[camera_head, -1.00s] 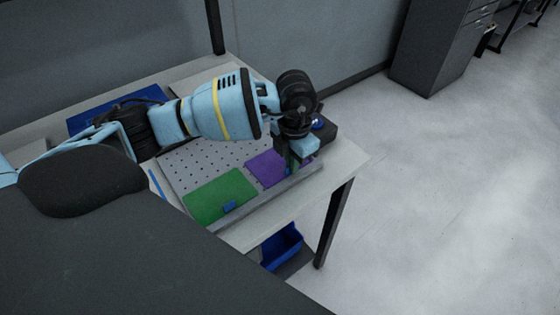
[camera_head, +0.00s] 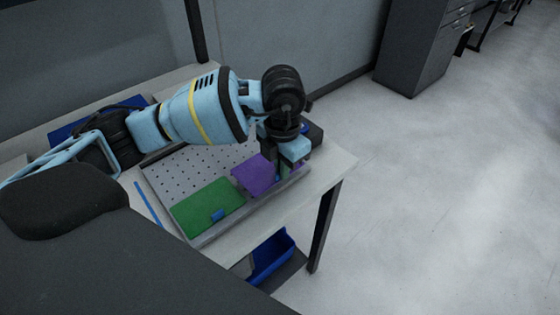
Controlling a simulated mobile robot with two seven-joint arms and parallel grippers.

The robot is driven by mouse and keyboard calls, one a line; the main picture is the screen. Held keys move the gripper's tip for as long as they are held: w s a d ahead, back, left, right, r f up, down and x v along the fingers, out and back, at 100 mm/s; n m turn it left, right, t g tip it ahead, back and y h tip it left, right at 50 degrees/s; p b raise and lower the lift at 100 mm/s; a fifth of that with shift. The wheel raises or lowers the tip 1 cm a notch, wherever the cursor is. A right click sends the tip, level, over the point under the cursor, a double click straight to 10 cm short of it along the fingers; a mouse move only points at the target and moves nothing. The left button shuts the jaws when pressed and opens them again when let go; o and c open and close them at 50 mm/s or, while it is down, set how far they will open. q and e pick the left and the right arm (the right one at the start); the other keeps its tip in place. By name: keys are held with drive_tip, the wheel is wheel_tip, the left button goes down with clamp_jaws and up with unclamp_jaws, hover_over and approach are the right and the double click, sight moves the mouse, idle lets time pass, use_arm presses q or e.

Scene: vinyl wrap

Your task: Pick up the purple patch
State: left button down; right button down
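The purple patch (camera_head: 251,177) lies at the right part of the perforated board, beside the green patch (camera_head: 207,205). My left gripper (camera_head: 279,174) points down at the right edge of the purple patch and hides part of that edge. Its fingers are small and dark here, so I cannot tell whether they are open or shut on the patch. My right gripper is not in view.
The perforated grey board (camera_head: 180,172) lies on a pale table (camera_head: 332,163). A blue bin (camera_head: 270,256) sits below the table. Open floor lies to the right.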

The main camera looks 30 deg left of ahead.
use_arm(q)
drive_tip(key=s+d+r, duration=0.1)
drive_tip(key=s+d, duration=0.7)
drive_tip(key=s, duration=0.2)
drive_tip(key=shift+d, duration=0.15)
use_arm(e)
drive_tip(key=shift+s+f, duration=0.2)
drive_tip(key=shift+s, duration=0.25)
